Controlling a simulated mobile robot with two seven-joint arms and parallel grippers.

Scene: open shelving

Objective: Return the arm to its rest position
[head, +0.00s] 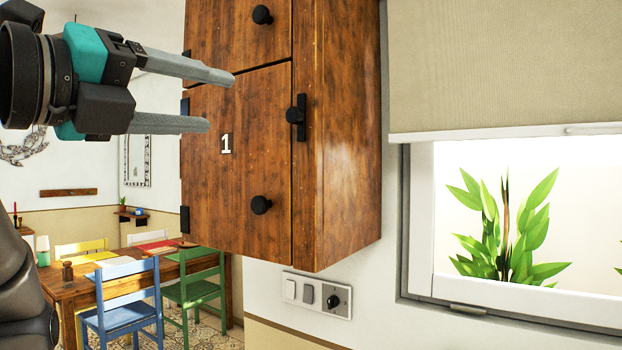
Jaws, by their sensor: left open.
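My left gripper (221,101) comes in from the upper left in the head view. Its two grey fingers are apart, with nothing between them. The fingertips appear in front of the wooden wall cabinet (340,160); I cannot tell whether they touch it. A black latch (296,117) sits at the door's right edge. Part of my dark arm shows at the lower left. My right gripper is not in view.
A window (428,230) with a lowered blind (500,65) and a green plant (505,230) is at the right. A switch panel (317,295) is on the wall below the cabinet. A dining table (75,289) with a blue chair (125,300) and a green chair (195,287) stands behind, lower left.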

